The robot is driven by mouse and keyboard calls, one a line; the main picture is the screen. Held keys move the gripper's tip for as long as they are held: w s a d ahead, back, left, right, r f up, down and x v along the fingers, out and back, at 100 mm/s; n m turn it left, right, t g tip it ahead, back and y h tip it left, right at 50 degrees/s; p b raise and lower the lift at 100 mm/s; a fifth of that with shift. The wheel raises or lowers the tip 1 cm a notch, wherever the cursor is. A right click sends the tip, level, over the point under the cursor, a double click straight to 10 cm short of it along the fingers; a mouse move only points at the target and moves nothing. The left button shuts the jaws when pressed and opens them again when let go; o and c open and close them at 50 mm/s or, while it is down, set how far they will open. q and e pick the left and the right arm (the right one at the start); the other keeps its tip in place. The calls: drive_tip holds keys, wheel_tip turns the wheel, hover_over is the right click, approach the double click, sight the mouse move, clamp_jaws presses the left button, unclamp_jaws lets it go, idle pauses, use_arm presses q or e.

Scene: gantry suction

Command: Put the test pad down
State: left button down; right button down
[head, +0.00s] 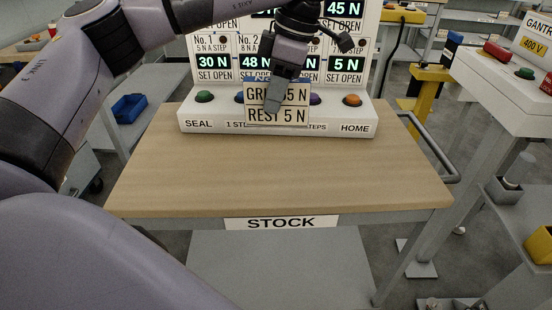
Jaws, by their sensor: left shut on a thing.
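The test pad (292,114) appears to be the cream plate with black lettering and a dark blue top edge. My right gripper is not in view.
The wooden table top (280,175), labelled STOCK (280,223), is bare in front of the console (365,124). The console carries green (204,96) and orange (352,100) buttons and lit displays. A grey rail (430,145) runs along the table's right side.

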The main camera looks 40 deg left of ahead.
use_arm(q)
wheel_tip(320, 180, down, 17)
drive_tip(key=shift+r+b, duration=0.1)
drive_tip(key=shift+b, duration=0.85)
drive_tip(key=shift+f, duration=0.2)
drive_tip(key=c, duration=0.8)
unclamp_jaws()
